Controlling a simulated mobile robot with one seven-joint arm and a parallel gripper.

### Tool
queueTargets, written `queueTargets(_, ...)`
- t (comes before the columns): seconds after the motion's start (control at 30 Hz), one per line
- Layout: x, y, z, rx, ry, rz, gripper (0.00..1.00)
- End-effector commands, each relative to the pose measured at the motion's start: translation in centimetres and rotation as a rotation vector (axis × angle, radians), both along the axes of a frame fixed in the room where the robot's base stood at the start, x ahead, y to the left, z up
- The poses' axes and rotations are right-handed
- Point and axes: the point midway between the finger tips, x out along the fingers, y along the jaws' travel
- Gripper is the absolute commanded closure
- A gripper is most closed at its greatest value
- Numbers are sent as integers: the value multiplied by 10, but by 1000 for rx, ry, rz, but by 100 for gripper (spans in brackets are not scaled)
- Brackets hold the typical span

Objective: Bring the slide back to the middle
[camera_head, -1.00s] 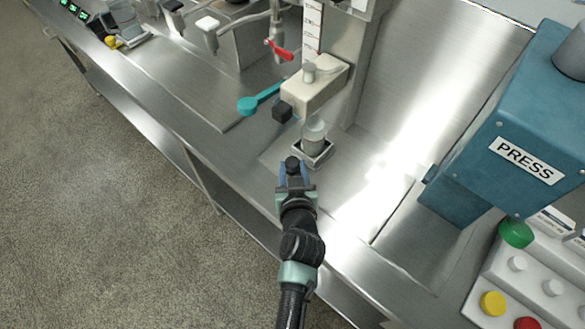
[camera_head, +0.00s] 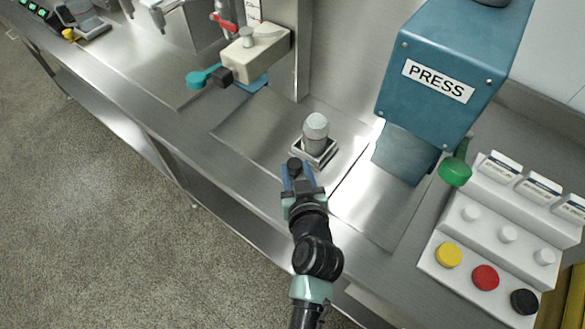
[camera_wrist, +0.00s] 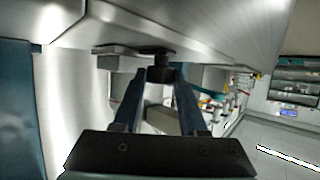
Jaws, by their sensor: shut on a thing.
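The slide (camera_head: 327,161) is a small square metal carrier on the steel bench, in the open between the beige mill head (camera_head: 262,46) and the blue press (camera_head: 440,60). A grey cylinder with a pale rounded top (camera_head: 316,130) stands upright on it. A black knob (camera_head: 294,164) is at its near side. My gripper (camera_head: 297,178) is shut on this knob from the front edge of the bench. In the wrist view the knob (camera_wrist: 158,76) sits between my two fingertips.
A green press handle (camera_head: 455,172) and a panel with yellow, red and black buttons (camera_head: 485,277) are on the right. A teal lever (camera_head: 203,78) sticks out left of the mill head. The bench (camera_head: 255,135) left of the slide is clear.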

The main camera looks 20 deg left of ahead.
Motion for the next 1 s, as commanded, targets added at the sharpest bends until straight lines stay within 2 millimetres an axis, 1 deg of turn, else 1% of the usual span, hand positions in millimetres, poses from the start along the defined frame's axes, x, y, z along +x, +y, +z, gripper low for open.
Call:
queueTargets(0.23,0,0,0,-2,0,2,100)
queueTargets(0.27,0,0,0,-2,0,2,53)
queueTargets(0.3,0,0,0,-2,0,2,46)
queueTargets(0.4,0,0,0,-2,0,2,28)
queueTargets(0.77,-3,-1,1,-1,0,0,28)
queueTargets(0.87,-10,-4,4,0,1,0,28)
queueTargets(1.0,-30,-13,11,-1,2,-1,28)
